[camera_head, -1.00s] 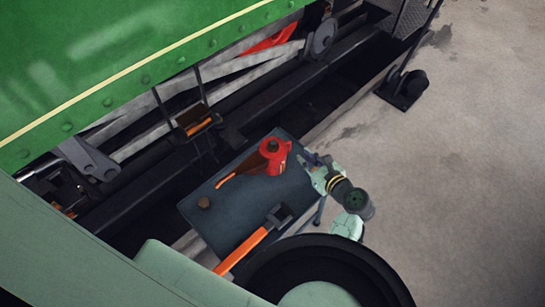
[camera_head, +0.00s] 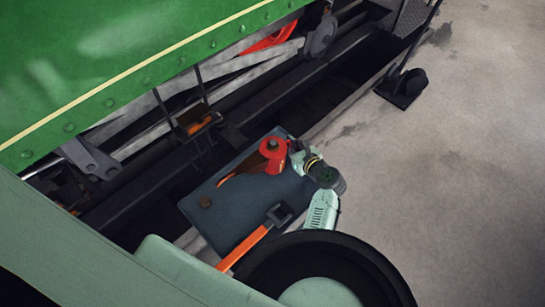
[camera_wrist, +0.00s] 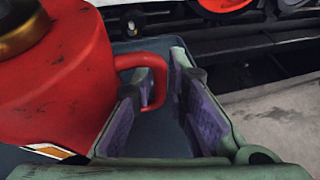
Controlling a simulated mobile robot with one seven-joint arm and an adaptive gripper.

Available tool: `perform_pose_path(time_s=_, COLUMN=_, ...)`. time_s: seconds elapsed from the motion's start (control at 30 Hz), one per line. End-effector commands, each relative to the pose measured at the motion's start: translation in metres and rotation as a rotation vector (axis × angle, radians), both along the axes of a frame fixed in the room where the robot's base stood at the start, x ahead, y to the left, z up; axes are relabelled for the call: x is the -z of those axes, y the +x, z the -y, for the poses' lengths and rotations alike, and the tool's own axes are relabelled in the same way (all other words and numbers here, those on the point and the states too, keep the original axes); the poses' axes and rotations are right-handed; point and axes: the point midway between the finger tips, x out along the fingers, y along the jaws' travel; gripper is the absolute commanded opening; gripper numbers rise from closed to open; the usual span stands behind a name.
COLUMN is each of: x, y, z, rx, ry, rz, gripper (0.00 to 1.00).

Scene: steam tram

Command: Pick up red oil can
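The red oil can (camera_head: 273,153) stands upright near the far right corner of a dark table (camera_head: 235,222). In the wrist view the can (camera_wrist: 60,85) fills the left side, with a brass cap at its top and a looped red handle facing my gripper. My gripper (camera_head: 298,155) is right beside the can, on its right side. In the wrist view my gripper (camera_wrist: 160,95) is open, with purple finger pads. The can's handle reaches between the two fingers. I cannot tell whether a pad touches it.
A hammer with an orange handle (camera_head: 246,246) lies at the table's near edge. Open floor (camera_head: 460,190) lies to the right.

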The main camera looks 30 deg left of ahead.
Motion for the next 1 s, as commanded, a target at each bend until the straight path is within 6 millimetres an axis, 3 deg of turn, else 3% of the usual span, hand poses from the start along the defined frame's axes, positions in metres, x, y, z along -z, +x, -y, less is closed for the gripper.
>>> perform_pose_path(time_s=0.13, x=-0.0001, y=0.0, z=0.0002, rx=0.0, ry=0.0, rz=0.0, gripper=0.13)
perform_pose_path(time_s=0.33, x=-0.0003, y=-0.0002, z=0.0004, rx=0.0, ry=0.0, rz=0.0, gripper=0.0)
perform_pose_path(time_s=1.0, x=-0.0005, y=-0.0002, z=0.0005, rx=0.0, ry=0.001, rz=0.001, gripper=0.0)
